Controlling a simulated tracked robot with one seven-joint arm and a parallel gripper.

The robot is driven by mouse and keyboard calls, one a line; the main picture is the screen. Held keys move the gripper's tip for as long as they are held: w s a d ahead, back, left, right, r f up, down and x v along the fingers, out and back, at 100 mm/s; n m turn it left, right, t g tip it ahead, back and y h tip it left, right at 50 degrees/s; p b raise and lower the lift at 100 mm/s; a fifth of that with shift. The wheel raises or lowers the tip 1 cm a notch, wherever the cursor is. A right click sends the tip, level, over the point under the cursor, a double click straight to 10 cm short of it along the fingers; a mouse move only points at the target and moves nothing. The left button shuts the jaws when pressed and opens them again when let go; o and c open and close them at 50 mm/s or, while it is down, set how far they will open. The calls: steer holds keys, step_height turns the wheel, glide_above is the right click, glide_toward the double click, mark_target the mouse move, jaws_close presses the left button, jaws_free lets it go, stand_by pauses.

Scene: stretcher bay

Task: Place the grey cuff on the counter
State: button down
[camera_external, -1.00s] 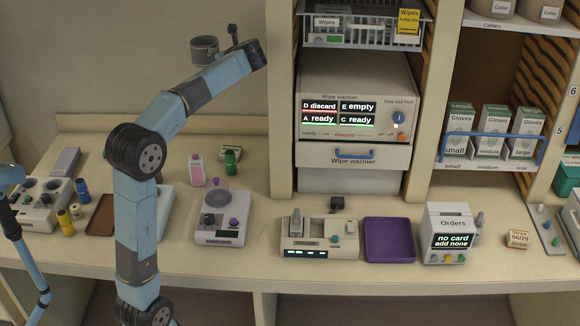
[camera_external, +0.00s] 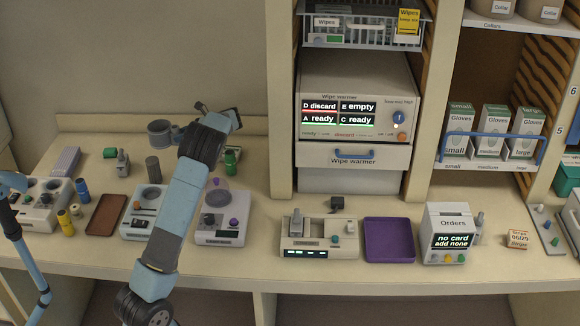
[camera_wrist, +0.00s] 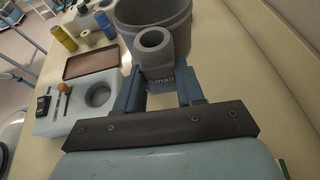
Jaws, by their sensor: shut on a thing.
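The grey cuff is a wide round ring with a block marked "small" and a short tube fitting on its side. In the wrist view the cuff (camera_wrist: 200,15) is just beyond my gripper (camera_wrist: 160,88), whose two blue fingers are shut on its block. In the external view the cuff (camera_external: 160,133) is upright, low over the back of the counter (camera_external: 200,268), left of my wrist. I cannot tell whether its underside touches the counter.
A white device with a round hole (camera_external: 135,228) and a brown tray (camera_external: 107,215) are in front. A low backboard runs behind.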

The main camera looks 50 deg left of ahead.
steer(key=f, duration=0.1)
steer(key=s+f+n, duration=0.1)
steer(key=f, duration=0.1)
steer(key=shift+s+a+f+g+h, duration=0.1)
steer(key=shift+s+f+g+h, duration=0.15)
steer(key=shift+g+h, duration=0.15)
steer(key=w+a+f, duration=0.2)
steer(key=w+f, duration=0.1)
steer(key=w+a+f, duration=0.2)
steer(key=w+a, duration=0.1)
steer(key=w+a+f, duration=0.3)
steer(key=shift+w+f, duration=0.35)
steer(key=shift+w, duration=0.05)
steer(key=shift+w+a+f, duration=0.3)
steer(key=shift+w+f, duration=0.1)
steer(key=shift+f, duration=1.65)
steer(key=c, duration=0.7)
jaws_free()
